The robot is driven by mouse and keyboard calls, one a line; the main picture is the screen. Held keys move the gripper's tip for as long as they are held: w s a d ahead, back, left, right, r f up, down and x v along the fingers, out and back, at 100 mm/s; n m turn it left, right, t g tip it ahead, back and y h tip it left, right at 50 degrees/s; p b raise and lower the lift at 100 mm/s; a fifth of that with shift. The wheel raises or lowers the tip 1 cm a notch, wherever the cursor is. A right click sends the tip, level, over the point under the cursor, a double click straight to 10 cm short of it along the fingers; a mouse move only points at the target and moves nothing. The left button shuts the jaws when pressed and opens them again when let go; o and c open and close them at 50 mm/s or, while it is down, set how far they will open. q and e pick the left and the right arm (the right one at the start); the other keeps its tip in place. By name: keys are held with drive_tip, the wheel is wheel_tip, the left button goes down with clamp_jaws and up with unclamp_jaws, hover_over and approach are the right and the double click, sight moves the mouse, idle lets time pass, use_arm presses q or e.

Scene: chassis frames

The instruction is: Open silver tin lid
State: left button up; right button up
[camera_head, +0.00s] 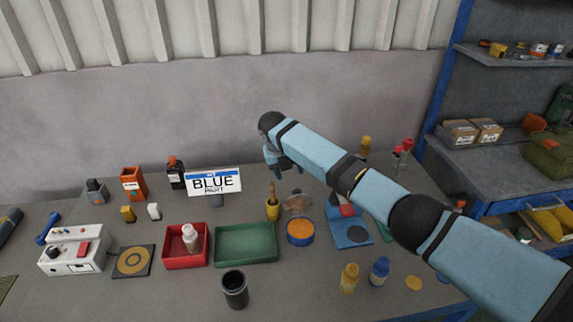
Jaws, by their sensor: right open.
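A round tin (300,238) with a blue side and an orange inside or top stands near the middle of the table. A dull silver-brown round piece (297,203), which looks like its lid, is just behind it; I cannot tell whether it is hinged to the tin or lies apart. My right arm reaches in from the right, and my right gripper (286,172) is open and empty. It hangs above and behind the lid-like piece, apart from it. Its fingers are small and partly hidden by the arm. My left gripper is out of view.
A green tray (246,259) and a red tray (186,264) with a white bottle lie left of the tin. A yellow pot (272,211) holding a tool stands close beside it. A black cup (235,289), yellow bottle (349,278) and blue bottle (380,270) stand in front.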

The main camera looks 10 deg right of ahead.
drive_tip(key=shift+v, duration=1.4)
drive_tip(key=s+a+f+m+y, duration=0.1)
drive_tip(key=s+f+m+y, duration=0.1)
drive_tip(key=s+f+m, duration=0.7)
drive_tip(key=s+f+m+y, duration=0.35)
drive_tip(key=s+f, duration=0.25)
drive_tip(key=s, duration=0.8)
drive_tip(key=s+d+r+m+t+h, duration=0.1)
drive_tip(key=s+d+r+m, duration=0.1)
drive_tip(key=s+d+m, duration=0.6)
drive_tip(key=s+d+r+m+h, duration=0.1)
drive_tip(key=s+d+r+m, duration=0.1)
drive_tip(key=s+d+m, duration=0.6)
drive_tip(key=s+d+r+m+t, duration=0.1)
drive_tip(key=s+d+r+m, duration=0.15)
drive_tip(key=s+m, duration=0.65)
drive_tip(key=w+a+f+n+t+y, duration=0.1)
drive_tip(key=a+f+n+t, duration=0.1)
drive_tip(key=f, duration=0.4)
drive_tip(key=w+a+f+n+t+y, duration=0.1)
drive_tip(key=w+a+f+n+t, duration=0.1)
drive_tip(key=a+f+t, duration=0.2)
wheel_tip(320, 180, down, 3)
drive_tip(key=shift+w+f+t+y, duration=0.2)
drive_tip(key=shift+w+t+y, duration=0.15)
drive_tip(key=shift+t, duration=0.45)
